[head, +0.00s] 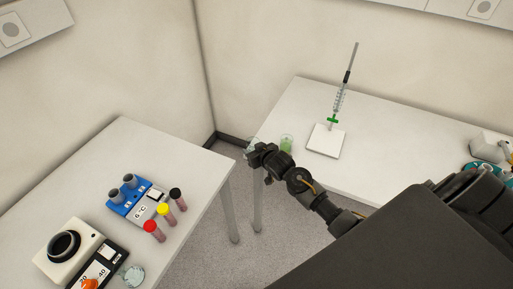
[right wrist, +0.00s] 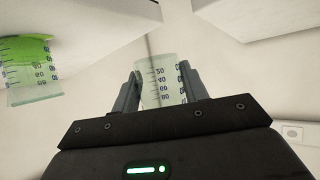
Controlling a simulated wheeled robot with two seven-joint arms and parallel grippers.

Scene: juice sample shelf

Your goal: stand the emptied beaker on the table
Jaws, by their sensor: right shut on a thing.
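My right gripper (head: 257,154) is at the left corner of the right-hand table (head: 372,136). It is shut on a clear beaker (head: 251,144), mostly hidden behind the gripper in the head view. In the right wrist view the clear beaker (right wrist: 160,85) sits between both fingers, with scale marks and no visible liquid. That view is upside down, and the beaker looks about upright. I cannot tell whether its base is over the table or touching it. A second beaker (head: 286,143) with green liquid stands just right of the gripper. My left gripper is out of view.
A white plate (head: 325,141) with a green-tipped syringe-like tool (head: 338,100) is on the right-hand table. The left table (head: 120,150) holds a blue device (head: 133,197), several capped tubes (head: 164,211) and a white instrument (head: 67,248). A floor gap separates the tables.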

